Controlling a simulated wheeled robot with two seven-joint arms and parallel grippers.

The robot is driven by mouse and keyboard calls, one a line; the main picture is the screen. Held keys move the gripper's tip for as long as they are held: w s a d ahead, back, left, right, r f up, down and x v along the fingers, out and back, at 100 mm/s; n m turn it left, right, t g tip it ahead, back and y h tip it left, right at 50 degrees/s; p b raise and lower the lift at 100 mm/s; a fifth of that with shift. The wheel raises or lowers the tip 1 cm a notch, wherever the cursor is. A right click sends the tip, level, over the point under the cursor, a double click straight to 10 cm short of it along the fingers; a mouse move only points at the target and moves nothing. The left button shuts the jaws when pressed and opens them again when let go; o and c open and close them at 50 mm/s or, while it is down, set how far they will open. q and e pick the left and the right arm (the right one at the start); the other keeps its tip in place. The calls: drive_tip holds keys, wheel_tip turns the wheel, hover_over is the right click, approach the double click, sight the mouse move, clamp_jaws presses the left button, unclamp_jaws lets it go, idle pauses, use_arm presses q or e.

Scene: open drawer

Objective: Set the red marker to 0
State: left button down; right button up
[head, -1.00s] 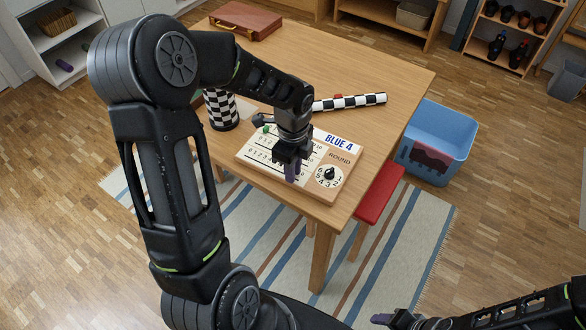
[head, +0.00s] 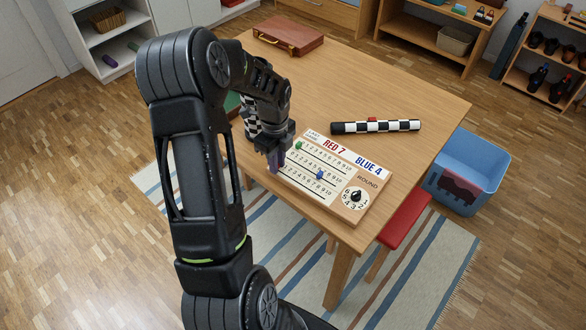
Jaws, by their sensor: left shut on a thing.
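The scoreboard (head: 345,212) lies flat near the table's front edge, with rows of numbers and the labels "RED 7" and "BLUE 4". A green marker (head: 298,146) sits near the left end of the far row. A blue marker (head: 320,175) sits around the middle of the board. My right gripper is out of view.
A black-and-white checkered bar (head: 400,125) with a red piece (head: 372,120) lies behind the board. A brown case (head: 288,36) lies at the back. A blue bin (head: 468,150) and red bench (head: 405,220) are at right.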

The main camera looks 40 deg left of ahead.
use_arm(q)
drive_tip(key=shift+a, duration=0.15)
drive_tip(key=c, duration=1.3)
unclamp_jaws()
wheel_tip(320, 180, up, 8)
drive_tip(key=shift+f+b, duration=0.1)
drive_tip(key=shift+b, duration=0.25)
drive_tip(key=shift+s, duration=0.1)
